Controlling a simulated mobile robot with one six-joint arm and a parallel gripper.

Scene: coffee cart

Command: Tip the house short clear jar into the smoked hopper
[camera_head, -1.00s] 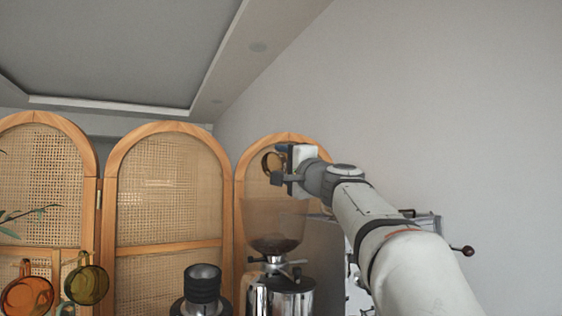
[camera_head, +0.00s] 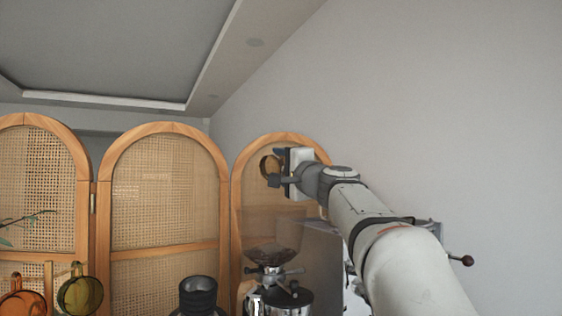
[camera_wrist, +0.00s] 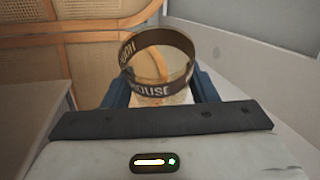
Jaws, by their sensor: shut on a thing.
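My gripper (camera_head: 279,167) is shut on the house short clear jar (camera_head: 268,166). In the wrist view the jar (camera_wrist: 158,62) is clear with a dark brown band reading HOUSE. It sits between my two blue fingers (camera_wrist: 160,94). Something pale shows low in the jar, but I cannot tell what it is. The smoked hopper (camera_head: 273,230) is a see-through brown funnel on top of a grinder. In the head view the jar appears above the hopper, with a gap between them. I cannot tell the jar's exact tilt or its depth relative to the hopper.
The chrome grinder (camera_head: 285,302) stands under the hopper, beside a grey panel (camera_head: 322,255). A black-topped device (camera_head: 198,292) is to its left. Rattan screens (camera_head: 160,200) stand behind.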

